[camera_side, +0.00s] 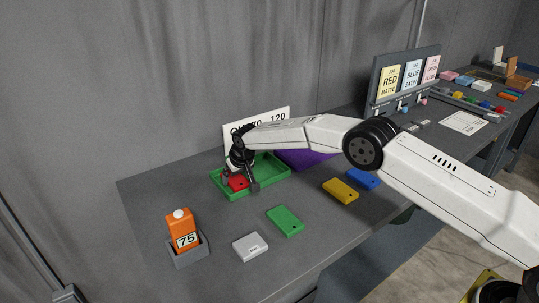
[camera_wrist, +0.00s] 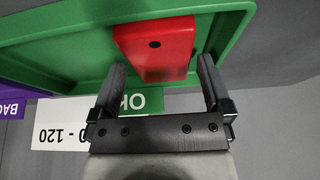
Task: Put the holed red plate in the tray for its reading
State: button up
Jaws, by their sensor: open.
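The holed red plate (camera_side: 238,183) lies in the green tray (camera_side: 276,184), toward the tray's left end. In the wrist view the red plate (camera_wrist: 160,62) shows one dark hole near its end and rests on the floor of the green tray (camera_wrist: 60,45). My gripper (camera_side: 240,179) is at the left part of the tray, over the red plate. In the wrist view my gripper (camera_wrist: 162,78) is open, with a finger on each side of the plate and gaps between. A sign behind the tray (camera_side: 270,117) reads "70 - 120", partly hidden by my arm. The orange gauge (camera_side: 183,233) reads 75.
A purple tray (camera_side: 305,158) adjoins the green one, partly behind my arm. A green plate (camera_side: 285,221), a grey plate (camera_side: 250,246), a yellow plate (camera_side: 340,191) and a blue plate (camera_side: 362,178) lie on the table. A board with coloured cards (camera_side: 404,79) stands at the back right.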

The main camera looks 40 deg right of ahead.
jog(key=v, duration=1.1)
jog(key=shift+r, duration=0.15)
jog(key=shift+s, duration=0.15)
dwell(0.4)
jog(key=s+d, duration=0.3)
jog(key=s, duration=0.9)
jog(key=s+d+f+g, duration=0.1)
jog(key=s+d, duration=0.3)
jog(key=s, duration=0.8)
jog(key=s+d, duration=0.4)
jog(key=s, duration=0.8)
jog(key=shift+s+d+f+g, duration=0.2)
jog(key=shift+s+d+g, duration=0.05)
jog(key=shift+s+g, duration=0.15)
